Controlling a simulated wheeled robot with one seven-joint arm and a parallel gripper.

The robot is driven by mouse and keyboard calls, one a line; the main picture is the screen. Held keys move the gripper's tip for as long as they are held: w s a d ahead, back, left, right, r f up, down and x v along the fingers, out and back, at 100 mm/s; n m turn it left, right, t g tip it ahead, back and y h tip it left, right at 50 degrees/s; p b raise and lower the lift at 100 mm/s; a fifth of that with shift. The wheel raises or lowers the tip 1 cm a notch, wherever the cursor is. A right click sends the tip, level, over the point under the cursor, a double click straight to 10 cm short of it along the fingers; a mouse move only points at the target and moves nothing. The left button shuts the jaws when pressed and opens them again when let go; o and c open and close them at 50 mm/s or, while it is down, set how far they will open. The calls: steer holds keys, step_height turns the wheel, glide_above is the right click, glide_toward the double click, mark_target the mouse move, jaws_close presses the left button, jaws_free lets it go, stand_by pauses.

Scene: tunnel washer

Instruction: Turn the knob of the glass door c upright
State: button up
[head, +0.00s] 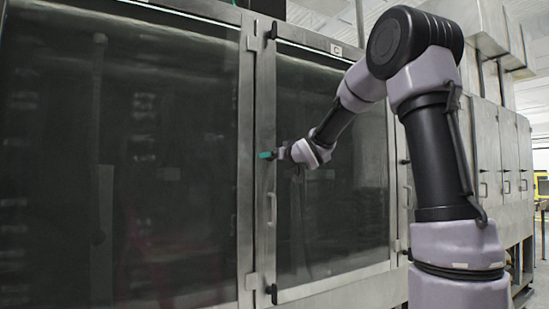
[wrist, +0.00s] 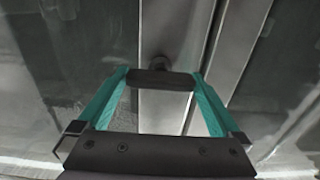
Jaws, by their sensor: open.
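Glass door c (head: 330,200) is a tall dark pane in a steel frame, shut, with a "C" label at its top. Its middle knob (wrist: 162,82) is a dark bar on a round base in the wrist view. The bar lies crosswise to the upright frame strip. My gripper (head: 266,155) is at the door's left frame in the head view and hides this knob there. In the wrist view my gripper (wrist: 160,73) is open, its teal fingers at the two ends of the bar. Whether they touch it I cannot tell.
Upright dark knobs sit above (head: 273,30) and below (head: 272,293) on the same frame. A vertical door handle (head: 271,208) stands out just below my gripper. Another large glass door (head: 110,160) is at the left. Steel cabinets (head: 490,150) continue at the right.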

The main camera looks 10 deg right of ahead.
steer(key=c, duration=1.1)
steer(key=shift+o, duration=0.2)
steer(key=shift+n, duration=0.4)
steer(key=n, duration=0.3)
steer(key=shift+a+n, duration=0.15)
steer(key=shift+n, duration=0.25)
steer(key=n, duration=0.4)
steer(key=shift+a+f, duration=0.1)
steer(key=n, duration=0.5)
steer(key=shift+f, duration=0.1)
steer(key=n, duration=0.4)
steer(key=shift+f, duration=0.1)
steer(key=shift+n, duration=0.3)
